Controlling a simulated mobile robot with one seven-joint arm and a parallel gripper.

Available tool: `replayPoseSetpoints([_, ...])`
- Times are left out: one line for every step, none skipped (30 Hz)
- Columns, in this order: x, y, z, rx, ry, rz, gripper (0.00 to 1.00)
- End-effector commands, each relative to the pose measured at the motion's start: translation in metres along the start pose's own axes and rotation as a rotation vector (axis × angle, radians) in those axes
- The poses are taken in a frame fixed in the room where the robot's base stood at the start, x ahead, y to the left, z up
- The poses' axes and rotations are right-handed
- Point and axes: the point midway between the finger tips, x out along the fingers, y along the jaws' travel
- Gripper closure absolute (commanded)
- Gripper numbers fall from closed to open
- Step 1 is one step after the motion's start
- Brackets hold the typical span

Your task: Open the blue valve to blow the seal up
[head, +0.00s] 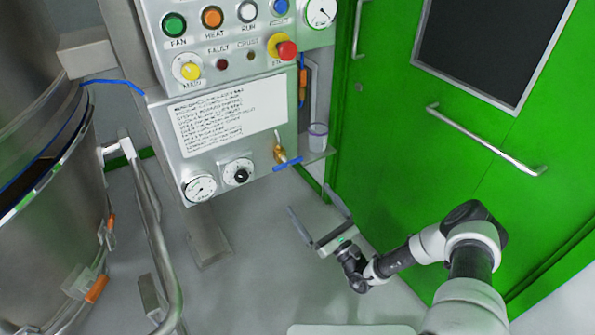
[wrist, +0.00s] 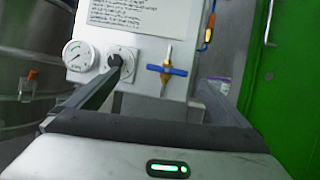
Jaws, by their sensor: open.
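The blue valve handle (head: 288,164) is on a brass valve body (head: 279,152) at the lower right of the steel control panel. In the wrist view the blue handle (wrist: 178,71) lies crosswise to the upright pipe. My gripper (head: 309,198) is open and empty, below and in front of the valve, apart from it. In the wrist view its two fingers (wrist: 160,78) appear on either side of the valve, with the left finger overlapping the black knob. A steel vessel (head: 40,230) with a blue line around its joint stands at the left.
The panel (head: 225,120) carries a gauge (head: 200,188), a black-knobbed regulator (head: 238,172) and several buttons above. A lidded cup (head: 318,138) stands on a small shelf right of the valve. A green door (head: 460,120) with a long handle is at the right. A steel rail (head: 155,235) stands lower left.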

Motion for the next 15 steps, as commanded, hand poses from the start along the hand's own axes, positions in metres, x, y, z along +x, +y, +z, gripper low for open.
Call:
replayPoseSetpoints([-0.007, -0.003, -0.011, 0.011, 0.002, -0.042, 0.0])
replayPoseSetpoints([-0.01, -0.004, -0.015, 0.014, 0.004, -0.058, 0.0])
replayPoseSetpoints([-0.011, -0.005, -0.017, 0.017, 0.005, -0.073, 0.0])
replayPoseSetpoints([-0.011, -0.006, -0.018, 0.018, 0.006, -0.081, 0.0])
replayPoseSetpoints([-0.01, -0.006, -0.019, 0.019, 0.006, -0.085, 0.0])
replayPoseSetpoints([-0.008, -0.007, -0.019, 0.02, 0.006, -0.087, 0.0])
replayPoseSetpoints([-0.005, -0.007, -0.019, 0.019, 0.005, -0.085, 0.0])
replayPoseSetpoints([-0.001, -0.007, -0.019, 0.019, 0.005, -0.084, 0.0])
replayPoseSetpoints([0.004, -0.007, -0.019, 0.018, 0.005, -0.083, 0.0])
replayPoseSetpoints([0.009, -0.007, -0.019, 0.018, 0.005, -0.083, 0.0])
replayPoseSetpoints([0.015, -0.007, -0.019, 0.019, 0.005, -0.082, 0.0])
replayPoseSetpoints([0.023, -0.008, -0.019, 0.019, 0.005, -0.08, 0.0])
replayPoseSetpoints([0.029, -0.009, -0.02, 0.018, 0.005, -0.081, 0.0])
replayPoseSetpoints([0.036, -0.009, -0.02, 0.018, 0.004, -0.08, 0.0])
replayPoseSetpoints([0.045, -0.009, -0.02, 0.019, 0.004, -0.079, 0.0])
